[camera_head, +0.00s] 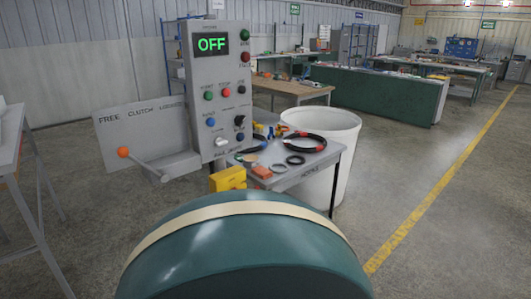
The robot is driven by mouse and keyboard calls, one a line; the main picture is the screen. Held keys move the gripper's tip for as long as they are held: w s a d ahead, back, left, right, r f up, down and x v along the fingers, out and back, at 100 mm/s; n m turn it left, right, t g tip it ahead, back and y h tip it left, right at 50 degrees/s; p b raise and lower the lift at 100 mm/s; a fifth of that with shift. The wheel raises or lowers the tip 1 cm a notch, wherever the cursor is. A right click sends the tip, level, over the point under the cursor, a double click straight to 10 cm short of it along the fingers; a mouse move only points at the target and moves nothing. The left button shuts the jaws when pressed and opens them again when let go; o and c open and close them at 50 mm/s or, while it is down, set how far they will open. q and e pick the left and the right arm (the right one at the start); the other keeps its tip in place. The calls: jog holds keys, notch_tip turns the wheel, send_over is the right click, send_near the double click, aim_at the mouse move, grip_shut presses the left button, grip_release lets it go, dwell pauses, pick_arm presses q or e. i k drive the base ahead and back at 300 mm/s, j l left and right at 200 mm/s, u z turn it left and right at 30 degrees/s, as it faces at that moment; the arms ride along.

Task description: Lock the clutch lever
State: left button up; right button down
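The clutch lever is a grey rod with an orange ball knob (123,152) at its left end. It slants down and right to a pivot on a grey box (172,166) beside the control panel. Behind it is a grey plate with the lettering "FREE CLUTCH" (143,112); the last word is hard to read and the panel covers the plate's right end. The control panel (219,70) stands upright with a display reading OFF (212,44) in green and several buttons. Neither of my grippers shows in the head view.
A large green drum with a cream band (250,208) fills the bottom foreground. Right of the panel, a small grey table (308,170) holds hoses, with a white bin (335,125) behind it. A grey table edge (12,125) stands at far left. Floor at right is clear.

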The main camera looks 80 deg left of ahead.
aim_at(123, 152)
jog(key=u, duration=3.45)
jog(key=i+j+z, duration=0.25)
jog(key=i, duration=0.25)
jog(key=i+j+z, duration=0.3)
jog(key=i+j, duration=0.15)
